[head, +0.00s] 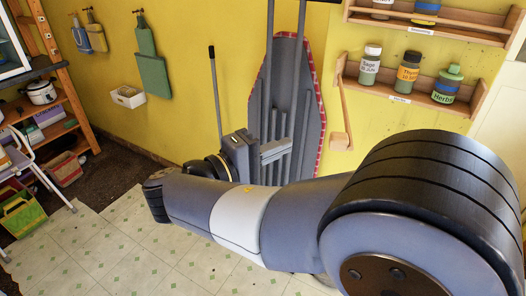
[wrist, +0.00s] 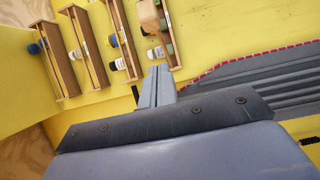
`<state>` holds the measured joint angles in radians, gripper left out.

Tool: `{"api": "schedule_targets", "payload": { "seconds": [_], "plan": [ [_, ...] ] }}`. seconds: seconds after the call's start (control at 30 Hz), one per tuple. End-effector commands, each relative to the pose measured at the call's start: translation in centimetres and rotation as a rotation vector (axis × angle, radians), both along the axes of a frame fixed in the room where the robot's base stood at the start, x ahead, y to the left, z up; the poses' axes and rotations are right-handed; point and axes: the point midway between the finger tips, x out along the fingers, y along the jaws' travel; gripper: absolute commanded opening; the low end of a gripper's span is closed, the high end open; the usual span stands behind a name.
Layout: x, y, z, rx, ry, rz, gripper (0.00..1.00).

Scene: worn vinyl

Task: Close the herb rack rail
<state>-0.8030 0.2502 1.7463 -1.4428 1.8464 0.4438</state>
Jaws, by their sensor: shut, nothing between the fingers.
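The herb rack (head: 415,92) is a wooden wall shelf at the right of the head view, holding several labelled bottles. Its wooden rail (head: 344,112) hangs down from the left end, swung away from the shelf front, with a block at its lower end. The wrist view shows the racks turned on their side, with the rail's pale wooden end (wrist: 150,17) at the top. My gripper (head: 284,147) is shut and empty, left of the rail and apart from it. In the wrist view its fingers (wrist: 158,72) point up towards the rail end, with a gap between.
Another wooden rack (head: 430,18) with its rail across is above. A grey ironing board (head: 310,110) with a red-checked edge leans on the yellow wall behind my gripper. A white box (head: 128,97) and hanging cloths are on the left wall. The tiled floor (head: 90,240) is clear.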

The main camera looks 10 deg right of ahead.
Motion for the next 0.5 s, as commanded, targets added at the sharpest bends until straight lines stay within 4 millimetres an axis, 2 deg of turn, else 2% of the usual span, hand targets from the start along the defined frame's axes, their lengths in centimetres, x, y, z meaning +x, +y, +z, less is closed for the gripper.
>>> {"api": "schedule_targets", "payload": {
  "seconds": [0.03,0.2,0.4,0.5],
  "plan": [
    [0.4,-1.0,0.2,-0.001,0.000,-0.006,0.00],
    [1.7,-3.5,0.2,-0.001,0.002,-0.004,0.00],
    [0.8,-6.0,0.2,0.000,0.001,-0.002,0.00],
    [0.6,-6.6,0.1,0.000,0.000,0.000,0.00]
  ]
}}
